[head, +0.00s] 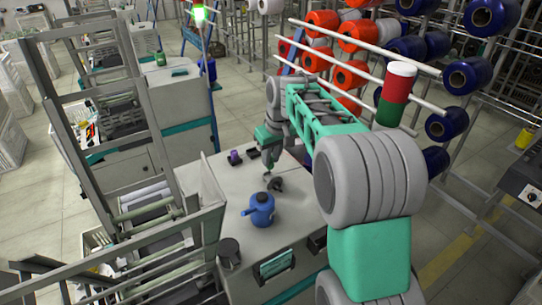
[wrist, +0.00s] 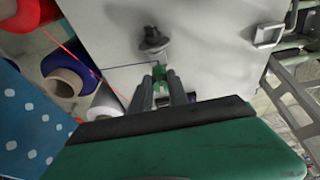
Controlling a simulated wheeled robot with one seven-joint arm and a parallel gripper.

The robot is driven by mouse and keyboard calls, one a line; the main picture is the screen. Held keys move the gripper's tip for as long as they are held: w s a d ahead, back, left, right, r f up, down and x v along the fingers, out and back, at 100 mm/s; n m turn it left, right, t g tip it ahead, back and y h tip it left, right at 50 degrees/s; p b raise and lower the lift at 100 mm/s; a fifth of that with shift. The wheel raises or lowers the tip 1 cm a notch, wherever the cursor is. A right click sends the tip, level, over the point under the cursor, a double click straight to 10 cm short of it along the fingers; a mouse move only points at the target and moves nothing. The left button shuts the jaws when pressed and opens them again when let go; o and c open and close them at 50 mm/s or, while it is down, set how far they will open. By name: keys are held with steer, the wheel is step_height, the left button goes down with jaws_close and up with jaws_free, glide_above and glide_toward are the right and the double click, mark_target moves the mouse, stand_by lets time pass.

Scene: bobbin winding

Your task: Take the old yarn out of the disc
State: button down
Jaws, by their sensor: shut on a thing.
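My gripper (wrist: 161,80) is shut on a small green piece (wrist: 160,74), which shows between its fingertips and could be the old yarn. Just beyond the fingertips, a dark round disc-like fitting (wrist: 152,40) sits on the pale machine surface. The fingertips look apart from it. In the head view my gripper (head: 268,163) points down over the grey machine top, close above a dark fitting (head: 274,183). The yarn is too small to make out there.
A blue can (head: 260,209) and a dark cup (head: 229,252) stand nearer on the machine top (head: 225,205). A small purple item (head: 234,157) lies left of my gripper. Racks of red and blue bobbins (head: 462,75) stand right. A thin red thread (wrist: 70,52) crosses the wrist view.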

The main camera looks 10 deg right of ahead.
mark_target(272, 163)
steer(key=shift+f, duration=0.1)
stand_by(0.3)
steer(key=shift+s+b+x, duration=0.2)
steer(key=shift+b+x, duration=0.5)
steer(key=shift+x, duration=0.2)
steer(key=shift+s+b+x, duration=0.2)
steer(key=shift+b+x, duration=0.45)
steer(key=shift+x, duration=0.25)
steer(key=shift+d+f, duration=0.1)
steer(key=shift+f, duration=0.05)
steer(key=shift+w+p+v, duration=0.15)
steer(key=shift+p+v, duration=0.45)
steer(key=shift+v, duration=0.15)
steer(key=shift+w+p+v, duration=0.2)
steer(key=shift+p+v, duration=0.35)
steer(key=shift+v, duration=0.15)
steer(key=shift+w+p+v, duration=0.15)
steer(key=shift+p+v, duration=0.45)
steer(key=shift+v, duration=0.15)
steer(key=shift+w+p+v, duration=0.2)
steer(key=shift+p+v, duration=0.4)
steer(key=shift+v, duration=0.2)
